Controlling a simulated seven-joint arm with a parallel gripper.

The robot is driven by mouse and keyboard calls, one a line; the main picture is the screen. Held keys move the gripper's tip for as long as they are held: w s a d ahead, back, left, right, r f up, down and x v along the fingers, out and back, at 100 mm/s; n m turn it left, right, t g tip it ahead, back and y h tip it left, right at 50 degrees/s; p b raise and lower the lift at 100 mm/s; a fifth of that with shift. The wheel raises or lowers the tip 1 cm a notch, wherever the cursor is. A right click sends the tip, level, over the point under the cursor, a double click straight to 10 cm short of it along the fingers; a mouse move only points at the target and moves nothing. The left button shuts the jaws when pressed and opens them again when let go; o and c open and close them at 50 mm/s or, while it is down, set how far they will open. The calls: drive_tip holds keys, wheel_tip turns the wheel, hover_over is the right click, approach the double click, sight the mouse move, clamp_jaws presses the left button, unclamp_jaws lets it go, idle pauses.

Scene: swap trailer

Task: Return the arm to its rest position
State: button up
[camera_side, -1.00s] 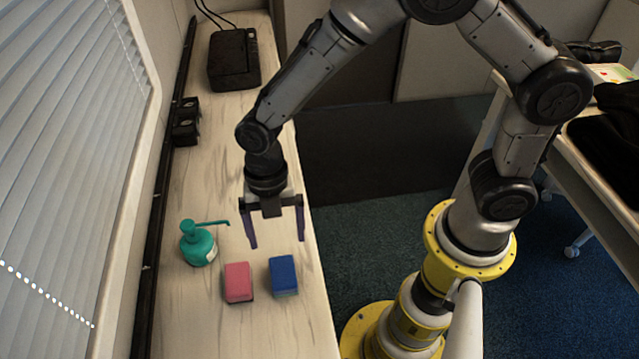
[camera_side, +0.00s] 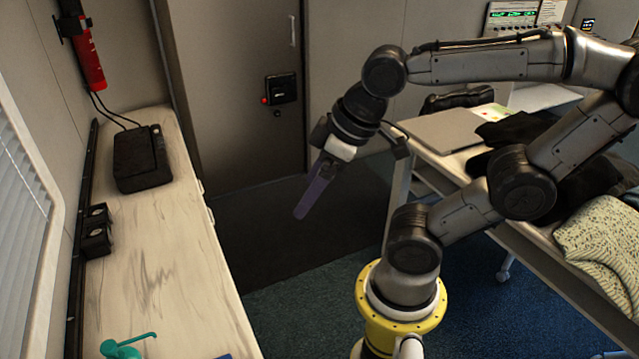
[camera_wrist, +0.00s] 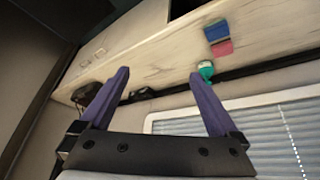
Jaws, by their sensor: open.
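My gripper (camera_side: 312,200) hangs in the air to the right of the wooden counter, over the dark floor area, with its purple fingers pointing down and left. In the wrist view my gripper (camera_wrist: 160,85) is open, its two purple fingers wide apart with nothing between them. My arm is folded back toward its yellow base at the right in the side view.
The counter (camera_side: 165,245) holds a black box-shaped device (camera_side: 142,158), a teal pump bottle (camera_wrist: 206,70), and blue (camera_wrist: 216,31) and pink (camera_wrist: 222,48) blocks. A door (camera_side: 235,90) is behind.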

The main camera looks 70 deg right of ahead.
drive_tip(key=shift+s+d+m, duration=0.3)
drive_tip(key=shift+s+m, duration=0.3)
drive_tip(key=shift+m, duration=0.2)
idle(0.8)
